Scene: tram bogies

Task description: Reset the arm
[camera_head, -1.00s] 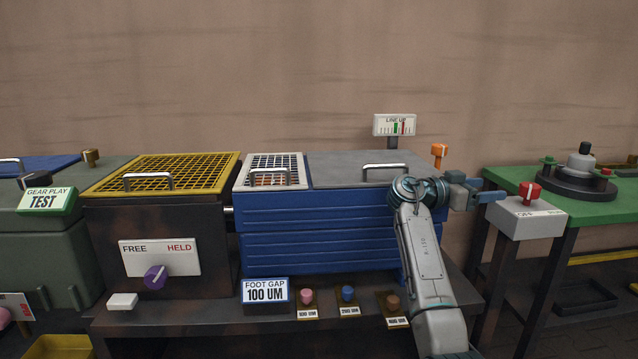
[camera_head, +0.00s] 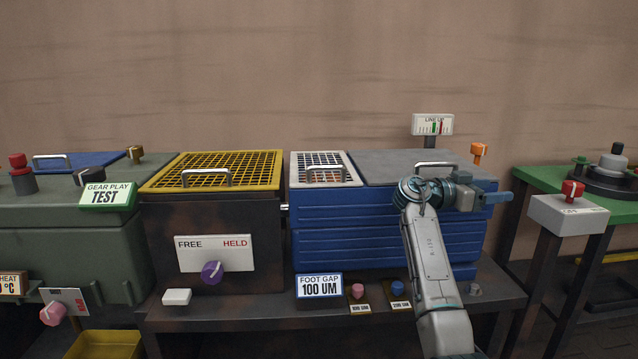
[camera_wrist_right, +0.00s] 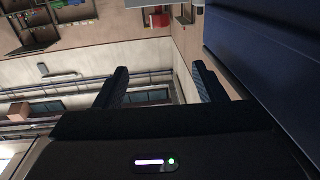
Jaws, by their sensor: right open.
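My right arm reaches up in front of the blue box (camera_head: 390,240). My right gripper (camera_head: 500,197) is at the box's upper right corner and points to the right. In the right wrist view the two dark fingers (camera_wrist_right: 160,84) stand well apart with nothing between them. The grey box with the red switch (camera_head: 573,212) is to the right of the gripper, with a gap between them in the picture. My left gripper is in no view.
A bench holds the blue box, a dark box with a yellow grille (camera_head: 215,171) and a purple knob (camera_head: 212,272). Pink (camera_head: 357,291) and blue (camera_head: 398,288) buttons sit along its front. A green table (camera_head: 545,180) stands at right. My arm covers part of the bench front.

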